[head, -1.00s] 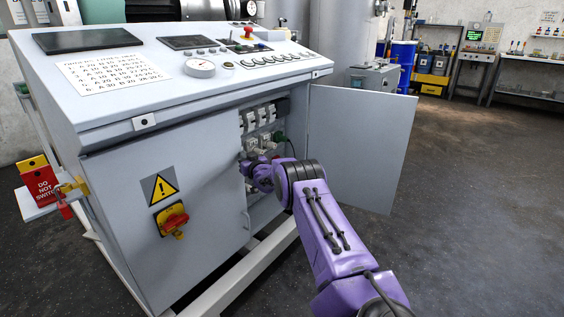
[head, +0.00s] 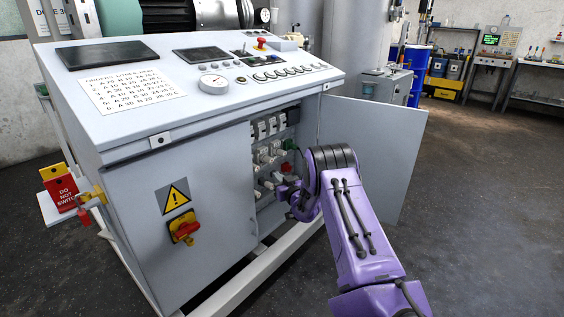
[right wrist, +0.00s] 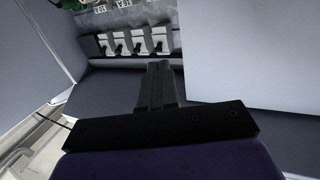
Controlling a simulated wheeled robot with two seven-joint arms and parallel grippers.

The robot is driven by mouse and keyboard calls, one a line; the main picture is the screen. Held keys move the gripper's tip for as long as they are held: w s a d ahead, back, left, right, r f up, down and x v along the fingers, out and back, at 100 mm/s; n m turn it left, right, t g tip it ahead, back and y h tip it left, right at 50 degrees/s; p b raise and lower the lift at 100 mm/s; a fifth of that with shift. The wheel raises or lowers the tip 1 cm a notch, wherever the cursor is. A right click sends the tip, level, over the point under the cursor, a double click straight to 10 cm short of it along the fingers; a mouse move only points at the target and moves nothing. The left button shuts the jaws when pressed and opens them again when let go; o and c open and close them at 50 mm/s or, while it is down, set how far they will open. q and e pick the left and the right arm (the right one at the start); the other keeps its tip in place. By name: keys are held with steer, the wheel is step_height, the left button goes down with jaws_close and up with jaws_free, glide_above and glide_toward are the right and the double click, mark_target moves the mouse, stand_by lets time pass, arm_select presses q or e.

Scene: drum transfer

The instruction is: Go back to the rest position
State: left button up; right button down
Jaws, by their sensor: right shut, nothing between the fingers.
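My right arm is purple and reaches from the lower right of the head view to the open cabinet front. My right gripper (head: 284,191) is at the opening, partly hidden by the wrist. In the right wrist view the right gripper (right wrist: 160,75) shows as two black fingers closed together with nothing between them. The fingers point toward a row of grey breakers (right wrist: 135,42) and appear apart from them. My left gripper is not in view.
The control cabinet (head: 110,140) has its right door (head: 375,150) swung open beside my arm. A yellow and red rotary switch (head: 184,229) is on the closed left door. Open floor (head: 480,200) lies to the right.

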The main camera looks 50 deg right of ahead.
steer(key=shift+s, duration=0.6)
steer(key=s+a+f+m+g+p, duration=0.2)
steer(key=s+a+f, duration=0.15)
steer(key=a, duration=0.35)
steer(key=s+a+f+m+g+y+p, duration=0.1)
steer(key=s+a+f+g, duration=0.2)
steer(key=a+f, duration=0.3)
steer(key=s+a+f+m+g+p, duration=0.2)
steer(key=s+a+f, duration=0.1)
steer(key=a, duration=0.4)
steer(key=s+a+n+g+y+p, duration=0.1)
steer(key=s+a+g+p, duration=0.2)
steer(key=s+a, duration=0.6)
steer(key=s+a+f+n+g+y+p, duration=0.1)
steer(key=s+a+n+g+y+p, duration=0.1)
steer(key=s+a, duration=0.7)
steer(key=s+g+p, duration=0.1)
steer(key=s, duration=0.5)
steer(key=shift+s+a, duration=0.2)
steer(key=shift+a, duration=0.15)
